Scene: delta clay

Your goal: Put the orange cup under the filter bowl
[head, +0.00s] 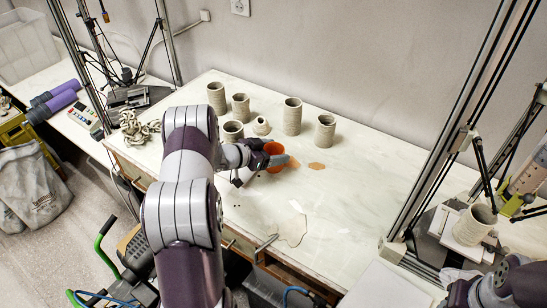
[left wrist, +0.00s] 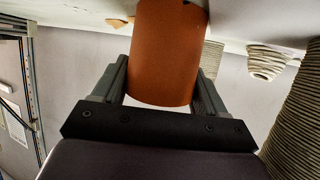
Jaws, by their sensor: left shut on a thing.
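The orange cup (head: 274,150) is at the middle of the white table in the head view. My left gripper (head: 270,161) is shut on its side. In the left wrist view the cup (left wrist: 168,50) fills the space between the two fingers. I cannot tell whether its base touches the table. A small tapered clay vessel (head: 261,126), possibly the filter bowl, stands just behind the cup. It also shows in the left wrist view (left wrist: 267,62). At the lower right, part of my right arm shows, but no fingers are visible.
Several ribbed clay cylinders, such as this tall one (head: 292,117), stand behind the cup on the table (head: 360,200). Flat brown patches (head: 317,166) lie right of it. A frame with another clay cylinder (head: 474,224) stands at right. The table's middle right is clear.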

